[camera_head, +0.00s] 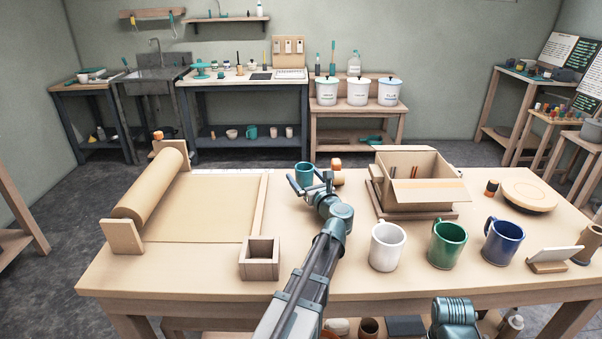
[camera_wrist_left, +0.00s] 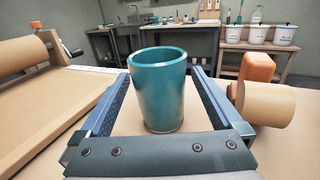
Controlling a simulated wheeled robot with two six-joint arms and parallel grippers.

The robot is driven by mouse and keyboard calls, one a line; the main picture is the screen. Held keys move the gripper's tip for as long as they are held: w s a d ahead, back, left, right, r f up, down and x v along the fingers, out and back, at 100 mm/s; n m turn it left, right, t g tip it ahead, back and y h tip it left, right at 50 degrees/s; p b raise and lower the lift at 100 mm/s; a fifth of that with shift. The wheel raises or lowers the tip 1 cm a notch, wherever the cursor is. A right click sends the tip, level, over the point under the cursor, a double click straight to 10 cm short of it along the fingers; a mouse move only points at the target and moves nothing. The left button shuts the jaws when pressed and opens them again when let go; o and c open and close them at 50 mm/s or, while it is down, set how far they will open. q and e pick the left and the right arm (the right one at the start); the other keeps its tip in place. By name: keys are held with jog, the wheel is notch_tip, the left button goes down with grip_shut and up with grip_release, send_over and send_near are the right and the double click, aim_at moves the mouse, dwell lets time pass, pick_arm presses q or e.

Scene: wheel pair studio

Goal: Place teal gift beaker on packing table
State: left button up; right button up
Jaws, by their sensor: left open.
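The teal beaker (camera_head: 304,174) stands upright on the packing table (camera_head: 225,272), towards its far edge. In the left wrist view the teal beaker (camera_wrist_left: 160,90) is between the two open fingers, with a visible gap on each side. My left gripper (camera_head: 308,188) is open around the beaker; its fingers also show in the left wrist view (camera_wrist_left: 160,103). The beaker appears to rest on the table top. Part of its lower body is hidden by the gripper in the head view. Part of my right arm shows at the bottom, but its gripper is out of view.
A brown paper roll (camera_head: 151,184) lies at the left, with a wooden box (camera_head: 260,259) nearer. An open carton (camera_head: 420,186) stands right of the gripper. White (camera_head: 387,247), green (camera_head: 447,244) and blue (camera_head: 503,241) mugs stand along the front right. A small tape roll (camera_wrist_left: 265,103) is close beside the right finger.

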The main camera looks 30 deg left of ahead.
aim_at(308, 180)
pick_arm(q)
jog(key=shift+v, duration=2.15)
